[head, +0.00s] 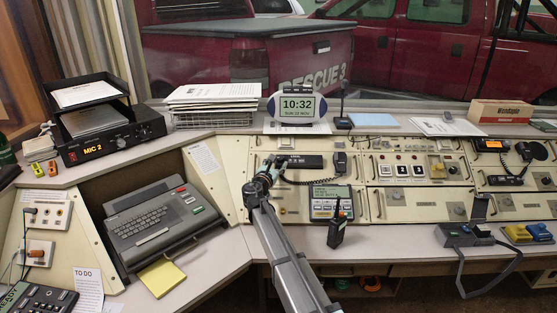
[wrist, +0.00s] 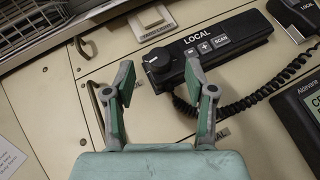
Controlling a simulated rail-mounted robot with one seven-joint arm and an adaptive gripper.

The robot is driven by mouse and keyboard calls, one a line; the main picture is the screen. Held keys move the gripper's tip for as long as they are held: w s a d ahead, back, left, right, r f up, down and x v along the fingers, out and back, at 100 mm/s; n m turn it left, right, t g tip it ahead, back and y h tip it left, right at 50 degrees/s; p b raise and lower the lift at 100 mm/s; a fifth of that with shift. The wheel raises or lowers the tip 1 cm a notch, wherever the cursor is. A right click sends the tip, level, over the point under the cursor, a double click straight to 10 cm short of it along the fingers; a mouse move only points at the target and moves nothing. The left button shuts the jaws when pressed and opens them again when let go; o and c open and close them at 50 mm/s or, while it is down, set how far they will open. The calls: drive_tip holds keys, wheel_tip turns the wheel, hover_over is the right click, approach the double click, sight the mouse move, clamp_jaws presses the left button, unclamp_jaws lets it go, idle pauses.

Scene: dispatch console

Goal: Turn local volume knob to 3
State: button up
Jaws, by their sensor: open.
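The local radio is a black unit marked LOCAL (wrist: 225,45) with a volume knob (wrist: 157,61) at its left end in the wrist view. The knob is round and dark; its setting is too small to read. My gripper (wrist: 158,76) is open and empty, one green-padded finger on each side of the knob's line. The knob appears between and slightly beyond the fingertips; I cannot tell whether they touch it. In the head view the radio (head: 305,161) is on the console panel, right of my gripper (head: 271,163), which hides its left end.
A coiled cord (wrist: 235,105) runs from the radio to a handset (wrist: 297,16) at its right. A display unit (head: 325,203) and a walkie-talkie (head: 338,228) are below the radio. A clock (head: 297,106) and a paper-laden wire tray (head: 213,118) stand on the ledge behind.

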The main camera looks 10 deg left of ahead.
sight(280, 159)
drive_tip(key=shift+x, duration=1.5)
clamp_jaws()
drive_tip(key=shift+a+h, duration=0.1)
drive_tip(key=shift+h, duration=0.2)
